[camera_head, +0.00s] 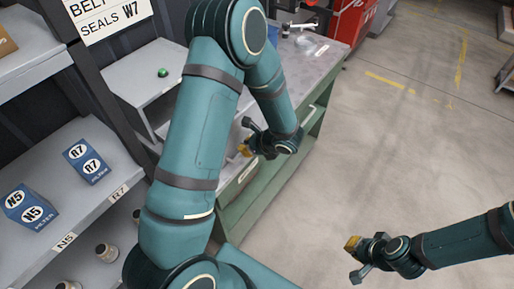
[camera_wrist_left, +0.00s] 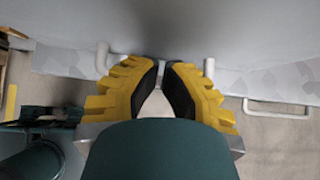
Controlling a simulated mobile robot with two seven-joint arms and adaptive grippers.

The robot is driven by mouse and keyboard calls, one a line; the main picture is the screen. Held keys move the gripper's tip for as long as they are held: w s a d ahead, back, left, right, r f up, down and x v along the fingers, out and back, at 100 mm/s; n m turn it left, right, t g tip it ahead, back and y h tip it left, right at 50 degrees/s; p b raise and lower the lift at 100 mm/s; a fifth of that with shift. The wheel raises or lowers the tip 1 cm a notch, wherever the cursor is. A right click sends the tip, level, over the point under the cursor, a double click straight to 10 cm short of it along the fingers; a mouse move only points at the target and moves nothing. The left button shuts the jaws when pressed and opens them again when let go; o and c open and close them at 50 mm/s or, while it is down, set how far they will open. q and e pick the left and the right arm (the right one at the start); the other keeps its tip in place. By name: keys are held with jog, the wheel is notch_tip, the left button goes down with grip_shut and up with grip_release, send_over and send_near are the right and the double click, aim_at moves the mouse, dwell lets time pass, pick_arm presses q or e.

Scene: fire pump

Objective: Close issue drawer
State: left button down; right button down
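The green workbench (camera_head: 275,185) stands in the middle of the head view, partly hidden behind my left arm. A pale drawer front with a handle (camera_head: 247,173) shows just below my left gripper (camera_head: 246,146); how far the drawer stands out cannot be told. In the left wrist view, the left gripper (camera_wrist_left: 160,66) has its yellow-and-black fingers together at the tips, close to a pale grey surface. White handle posts (camera_wrist_left: 102,59) show on either side of the fingers; contact cannot be told. My right gripper (camera_head: 354,259) is open and empty over the floor.
A grey shelf (camera_head: 75,190) with blue filter boxes (camera_head: 87,162) stands at left. A green ball-like item (camera_head: 162,72) lies on a shelf behind my arm. A red cabinet (camera_head: 352,25) stands beyond the bench. The floor (camera_head: 400,140) at right is clear.

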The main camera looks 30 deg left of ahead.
pick_arm(q)
jog(key=shift+a, duration=0.5)
jog(key=shift+a, duration=0.1)
jog(key=a+b, duration=0.1)
jog(key=a, duration=0.7)
jog(key=w+a+b, duration=0.1)
jog(key=a, duration=0.4)
jog(key=shift+b, duration=0.3)
jog(key=a, duration=1.1)
jog(key=shift+w+a+b, duration=0.25)
jog(key=shift+w+b, duration=0.05)
jog(key=shift+w, duration=0.1)
jog(key=shift+w+a+r, duration=0.1)
jog(key=shift+a, duration=0.45)
